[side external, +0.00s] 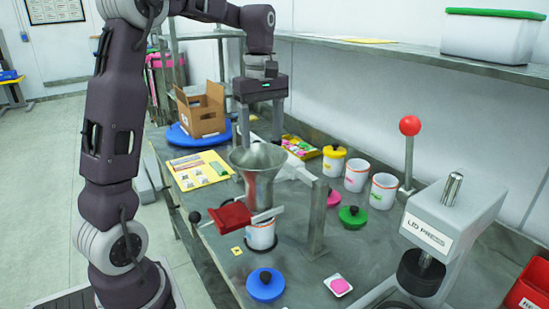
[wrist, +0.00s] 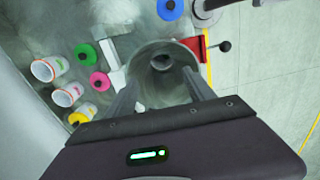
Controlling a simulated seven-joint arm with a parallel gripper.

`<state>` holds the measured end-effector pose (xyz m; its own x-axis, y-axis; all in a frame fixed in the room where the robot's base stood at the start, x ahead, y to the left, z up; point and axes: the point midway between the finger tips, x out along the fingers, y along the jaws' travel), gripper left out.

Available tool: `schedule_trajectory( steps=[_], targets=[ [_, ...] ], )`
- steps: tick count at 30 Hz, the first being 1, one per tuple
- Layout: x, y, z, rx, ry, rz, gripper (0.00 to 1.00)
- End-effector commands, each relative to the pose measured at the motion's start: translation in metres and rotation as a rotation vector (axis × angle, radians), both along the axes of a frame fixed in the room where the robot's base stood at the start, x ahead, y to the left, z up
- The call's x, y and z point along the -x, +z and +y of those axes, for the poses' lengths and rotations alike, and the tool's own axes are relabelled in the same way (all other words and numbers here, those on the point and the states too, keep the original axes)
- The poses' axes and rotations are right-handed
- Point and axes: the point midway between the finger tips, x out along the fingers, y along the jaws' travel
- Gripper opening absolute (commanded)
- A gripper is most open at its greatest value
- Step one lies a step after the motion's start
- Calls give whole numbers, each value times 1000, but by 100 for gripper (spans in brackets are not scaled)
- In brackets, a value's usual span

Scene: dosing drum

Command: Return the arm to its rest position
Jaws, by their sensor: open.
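My gripper (side external: 260,135) hangs from my arm with its fingers pointing down, behind the metal funnel (side external: 257,160) in the side view. In the wrist view its two fingers (wrist: 163,88) are spread apart with nothing held between them. The funnel (wrist: 168,54) shows just beyond the fingertips there; I cannot tell the exact gap. A red slide (side external: 234,216) with a black knob sits below the funnel. A white cup (side external: 261,236) stands under the funnel. No rest position is marked in view.
The lid press (side external: 432,232) and a red-ball lever (side external: 410,127) stand at right. White cups (side external: 383,192), a yellow-lidded cup (side external: 334,165), and green (side external: 352,216), pink (side external: 334,198) and blue lids (side external: 265,287) are around. A cardboard box (side external: 203,118) stands behind left. A shelf (side external: 420,57) runs above.

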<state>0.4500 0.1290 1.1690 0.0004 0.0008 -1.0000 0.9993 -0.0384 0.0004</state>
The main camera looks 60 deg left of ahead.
Motion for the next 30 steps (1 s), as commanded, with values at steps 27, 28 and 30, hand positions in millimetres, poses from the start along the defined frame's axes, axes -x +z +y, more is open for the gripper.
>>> schedule_trajectory(
  steps=[27,28,30],
  targets=[
    [160,17,-161,-277,-1241,-338,62],
    [169,11,-166,-301,-1306,-354,62],
    [184,-1,-172,-345,-1420,-379,62]
  ],
)
